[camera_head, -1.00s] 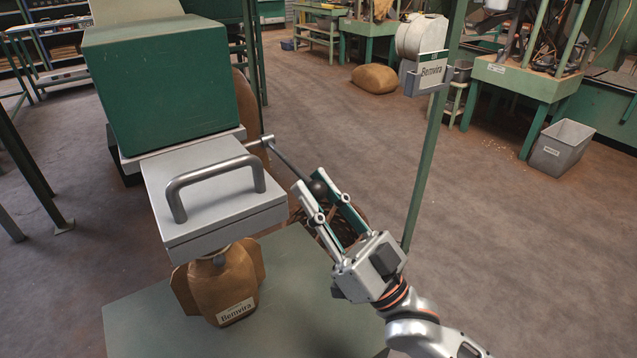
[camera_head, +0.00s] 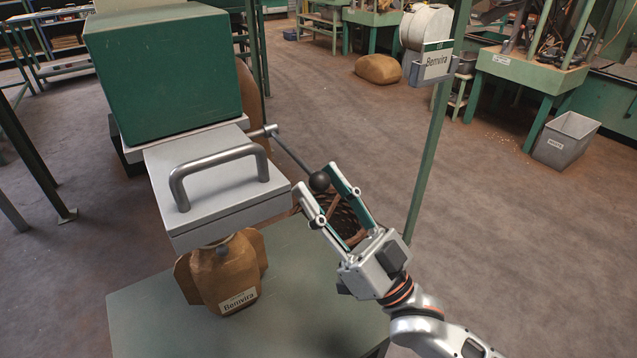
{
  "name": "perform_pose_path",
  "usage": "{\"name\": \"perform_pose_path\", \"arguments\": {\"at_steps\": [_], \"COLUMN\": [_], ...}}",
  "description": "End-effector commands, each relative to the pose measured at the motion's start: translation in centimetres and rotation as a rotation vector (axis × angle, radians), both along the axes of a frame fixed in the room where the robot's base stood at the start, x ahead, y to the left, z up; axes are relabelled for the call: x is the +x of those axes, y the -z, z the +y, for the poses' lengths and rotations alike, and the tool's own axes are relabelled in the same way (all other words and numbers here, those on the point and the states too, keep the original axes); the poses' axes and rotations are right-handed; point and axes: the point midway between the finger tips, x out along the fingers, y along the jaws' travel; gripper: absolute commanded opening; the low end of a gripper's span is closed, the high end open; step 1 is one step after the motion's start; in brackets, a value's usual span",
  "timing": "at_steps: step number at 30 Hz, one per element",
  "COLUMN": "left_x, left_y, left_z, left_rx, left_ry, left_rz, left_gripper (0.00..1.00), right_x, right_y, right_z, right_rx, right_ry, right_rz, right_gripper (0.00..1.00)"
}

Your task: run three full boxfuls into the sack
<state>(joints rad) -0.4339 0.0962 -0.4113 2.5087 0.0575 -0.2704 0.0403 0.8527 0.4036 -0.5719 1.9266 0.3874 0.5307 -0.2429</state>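The green hopper (camera_head: 165,75) stands above a flat grey metal box (camera_head: 212,188) with a bar handle (camera_head: 217,170) on top. A brown sack (camera_head: 222,272) labelled "Bemvira" sits under the box on the green table; its mouth is hidden by the box. A thin lever (camera_head: 293,153) runs from the box's rear right corner down to a dark ball knob (camera_head: 319,181). My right gripper (camera_head: 315,180) is open, its two fingers on either side of the knob, with a gap visible. My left gripper is out of view.
A wicker basket (camera_head: 345,222) is partly hidden behind my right gripper. A grey bin (camera_head: 566,140) and another brown sack (camera_head: 379,69) are farther back.

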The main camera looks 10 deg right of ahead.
Motion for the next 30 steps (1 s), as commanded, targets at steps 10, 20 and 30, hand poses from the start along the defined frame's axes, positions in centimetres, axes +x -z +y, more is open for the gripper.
{"name": "perform_pose_path", "arguments": {"at_steps": [10, 20, 30], "left_x": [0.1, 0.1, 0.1], "left_y": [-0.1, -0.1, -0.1], "left_z": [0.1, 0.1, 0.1], "left_rx": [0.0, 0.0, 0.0], "left_ry": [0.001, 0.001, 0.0], "left_rz": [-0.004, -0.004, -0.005], "left_gripper": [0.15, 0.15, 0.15], "right_x": [-4.4, -6.8, -6.9], "right_y": [4.6, 6.7, 6.9], "right_z": [-3.0, -4.7, -4.8], "right_rx": [-0.004, -0.002, -0.002], "right_ry": [0.0, -0.001, -0.001], "right_rz": [0.006, 0.002, 0.002], "right_gripper": [0.39, 0.39, 0.39]}}
